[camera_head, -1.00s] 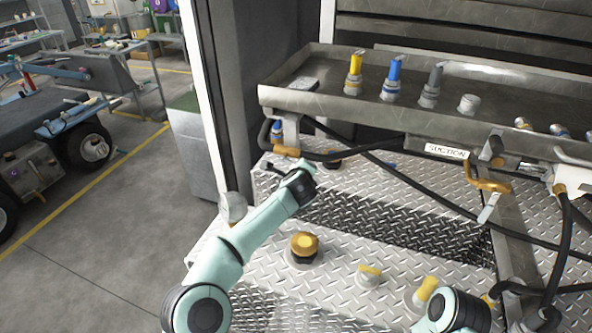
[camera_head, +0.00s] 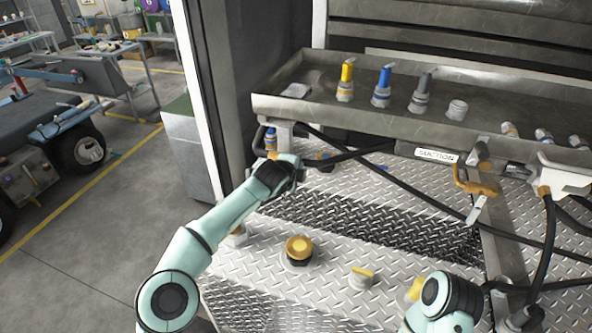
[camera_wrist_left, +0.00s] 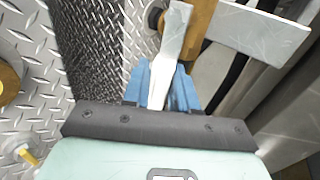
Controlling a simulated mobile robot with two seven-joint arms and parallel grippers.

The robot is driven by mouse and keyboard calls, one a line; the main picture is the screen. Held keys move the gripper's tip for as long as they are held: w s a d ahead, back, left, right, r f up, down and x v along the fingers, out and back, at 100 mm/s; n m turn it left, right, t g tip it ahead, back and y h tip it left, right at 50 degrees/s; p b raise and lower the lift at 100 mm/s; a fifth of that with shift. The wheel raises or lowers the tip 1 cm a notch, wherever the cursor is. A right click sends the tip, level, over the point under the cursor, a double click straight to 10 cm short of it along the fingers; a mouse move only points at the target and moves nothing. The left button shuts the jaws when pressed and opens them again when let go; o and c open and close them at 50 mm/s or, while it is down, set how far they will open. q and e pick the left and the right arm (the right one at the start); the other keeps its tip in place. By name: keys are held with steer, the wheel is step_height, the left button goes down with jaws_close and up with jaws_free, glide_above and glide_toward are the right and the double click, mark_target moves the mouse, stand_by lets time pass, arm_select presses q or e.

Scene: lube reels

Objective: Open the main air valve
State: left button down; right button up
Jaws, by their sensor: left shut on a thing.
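A valve with a brass body (camera_wrist_left: 201,18) and a flat pale-grey metal lever (camera_wrist_left: 174,35) is close up in the left wrist view. The blue fingers of my left gripper (camera_wrist_left: 163,88) are shut on the lower part of this lever. In the head view my left gripper (camera_head: 290,163) is below the left end of the steel tray, where the wrist largely hides the valve and lever. My right arm shows only in part at the bottom right, and its gripper is not visible.
The steel tray (camera_head: 305,110) carries yellow, blue and grey capped fittings. A second brass valve (camera_head: 474,181) with a hanging grey lever is at right, near the SUCTION label (camera_head: 436,155). Black hoses cross the diamond-plate deck (camera_head: 330,245). A brass cap (camera_head: 299,248) stands on the deck.

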arm_select(q)
steer(key=shift+d+r, duration=0.1)
steer(key=c, duration=1)
jaws_free()
steer(key=shift+c, duration=0.2)
steer(key=shift+s+a+r, duration=0.15)
steer(key=shift+s+a, duration=0.1)
steer(key=shift+s, duration=0.1)
steer(key=b+v, duration=0.4)
steer(key=v, duration=0.8)
steer(key=shift+r, duration=0.2)
arm_select(e)
steer(key=s+f, duration=0.3)
steer(key=f, duration=0.2)
steer(key=shift+s, duration=0.15)
arm_select(q)
steer(key=shift+s, duration=0.15)
